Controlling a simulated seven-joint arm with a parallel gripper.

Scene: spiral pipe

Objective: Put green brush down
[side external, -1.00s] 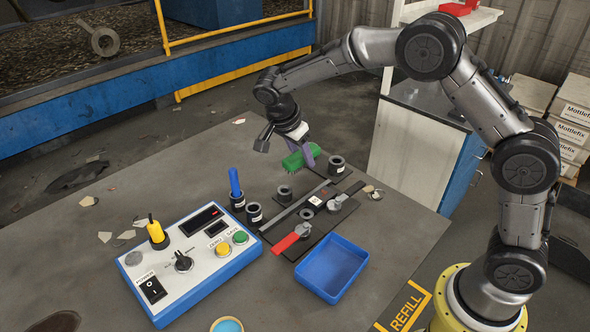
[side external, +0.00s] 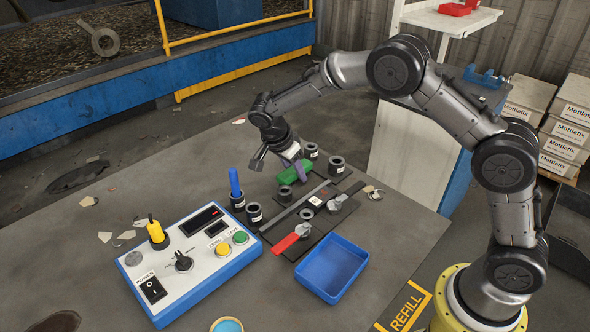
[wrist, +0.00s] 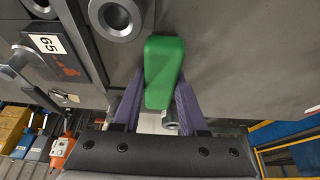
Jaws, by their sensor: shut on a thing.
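The green brush (side external: 291,178) is at the back of the table, beside several black cylindrical holders. My gripper (side external: 299,165) is above it, with its purple fingers shut on the brush. In the wrist view the green brush (wrist: 164,72) lies between the two purple fingers of my gripper (wrist: 160,105), which touch its sides. The brush is very low, at or just above the table surface; I cannot tell whether it touches. Its underside is hidden.
A control box (side external: 190,262) is at front left. A blue tray (side external: 332,268) sits at front right.

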